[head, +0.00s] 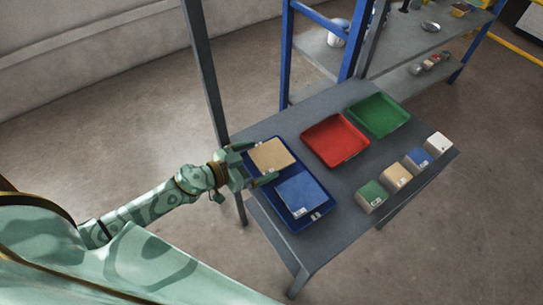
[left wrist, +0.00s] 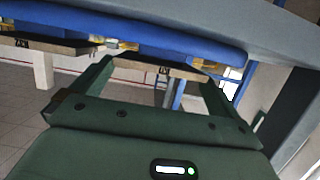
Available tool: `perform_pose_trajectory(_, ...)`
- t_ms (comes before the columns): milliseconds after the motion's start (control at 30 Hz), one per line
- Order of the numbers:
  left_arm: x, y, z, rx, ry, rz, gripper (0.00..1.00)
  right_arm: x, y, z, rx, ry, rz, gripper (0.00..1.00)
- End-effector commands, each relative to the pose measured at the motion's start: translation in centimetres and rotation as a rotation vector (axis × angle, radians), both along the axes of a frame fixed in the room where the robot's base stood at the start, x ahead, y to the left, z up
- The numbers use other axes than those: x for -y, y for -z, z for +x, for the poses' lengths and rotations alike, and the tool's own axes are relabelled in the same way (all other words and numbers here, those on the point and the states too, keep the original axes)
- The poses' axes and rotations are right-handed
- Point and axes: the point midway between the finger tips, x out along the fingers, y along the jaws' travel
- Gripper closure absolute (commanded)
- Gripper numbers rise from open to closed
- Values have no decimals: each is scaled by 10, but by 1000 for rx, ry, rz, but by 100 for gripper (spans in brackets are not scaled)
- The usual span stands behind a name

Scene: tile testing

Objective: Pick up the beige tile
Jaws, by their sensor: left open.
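The beige tile (head: 271,154) lies in the far part of a blue tray (head: 318,215) at the left end of the table. A blue tile (head: 301,193) with a small label lies beside it in the same tray. My left gripper (head: 257,163) is open at the beige tile's left edge, one finger toward each side of it. I cannot tell whether the fingers touch the tile. My right gripper is not in view.
A red tray (head: 334,139) and a green tray (head: 378,115) stand farther back. Several small blocks, green (head: 371,196), beige (head: 396,177), blue (head: 417,160) and white (head: 439,144), line the table's right edge. A grey post (head: 206,75) rises beside my left arm.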

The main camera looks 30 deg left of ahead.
Motion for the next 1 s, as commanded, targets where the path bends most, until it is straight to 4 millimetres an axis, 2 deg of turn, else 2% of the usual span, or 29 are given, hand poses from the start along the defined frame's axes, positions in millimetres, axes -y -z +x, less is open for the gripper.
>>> perform_pose_trajectory(267, 22, 16, 34, 0, 0, -1, 0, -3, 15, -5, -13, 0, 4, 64)
perform_pose_trajectory(533, 25, 15, 38, 0, 1, 0, 0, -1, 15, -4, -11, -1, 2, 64)
perform_pose_trajectory(567, 25, 15, 38, 0, 0, 0, 3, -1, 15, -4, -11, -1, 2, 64)
perform_pose_trajectory(600, 25, 15, 38, 0, 0, 0, 14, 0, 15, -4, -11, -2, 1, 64)
perform_pose_trajectory(700, 24, 15, 38, 0, 0, 0, 37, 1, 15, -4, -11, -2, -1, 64)
perform_pose_trajectory(1000, 24, 14, 38, 1, 0, -1, 37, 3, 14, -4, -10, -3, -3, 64)
